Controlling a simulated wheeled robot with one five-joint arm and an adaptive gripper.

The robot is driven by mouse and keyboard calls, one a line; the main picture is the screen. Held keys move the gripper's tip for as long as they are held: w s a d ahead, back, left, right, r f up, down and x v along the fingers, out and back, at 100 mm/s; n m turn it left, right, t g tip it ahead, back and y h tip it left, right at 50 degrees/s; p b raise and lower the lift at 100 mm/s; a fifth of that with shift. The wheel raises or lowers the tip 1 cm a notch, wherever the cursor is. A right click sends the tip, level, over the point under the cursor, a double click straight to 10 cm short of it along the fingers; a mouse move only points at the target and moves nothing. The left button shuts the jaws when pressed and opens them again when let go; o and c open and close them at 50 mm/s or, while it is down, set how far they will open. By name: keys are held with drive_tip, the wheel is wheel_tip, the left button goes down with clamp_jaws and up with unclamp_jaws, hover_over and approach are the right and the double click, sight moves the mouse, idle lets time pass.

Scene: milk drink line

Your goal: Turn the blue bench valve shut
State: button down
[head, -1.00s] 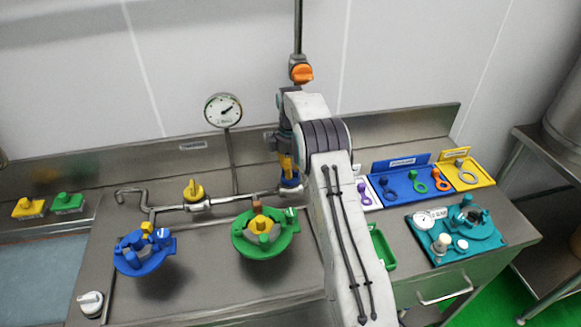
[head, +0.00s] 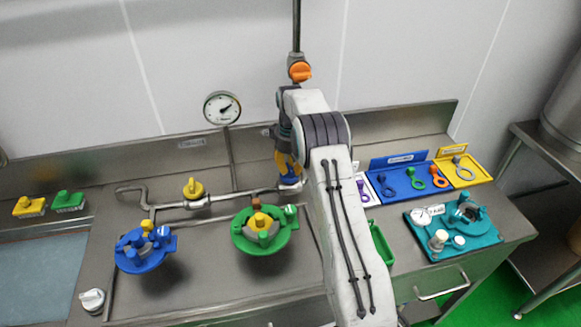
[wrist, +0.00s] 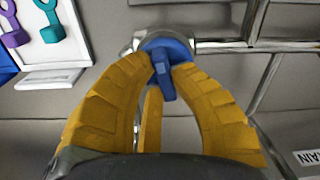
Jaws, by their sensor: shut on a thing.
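The blue bench valve (wrist: 168,48) sits on the metal bench pipe and shows at the top middle of the wrist view. In the wrist view the handle points down the picture, roughly crosswise to the pipe (wrist: 225,45). In the head view my gripper (head: 287,168) is at the right end of the pipe, and the blue valve (head: 289,181) shows just below the fingers, partly hidden by my arm.
A yellow valve (head: 194,190) stands further left on the pipe. A blue round fixture (head: 140,262) and a green one (head: 264,249) stand in front. An orange valve (head: 300,71) is on the upright pipe above my wrist. Colored tool trays (head: 400,160) lie to the right.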

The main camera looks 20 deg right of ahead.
drive_tip(key=shift+s+f+m, duration=0.1)
drive_tip(key=shift+m, duration=1.1)
drive_tip(key=c, duration=1.1)
unclamp_jaws()
wheel_tip(320, 180, up, 12)
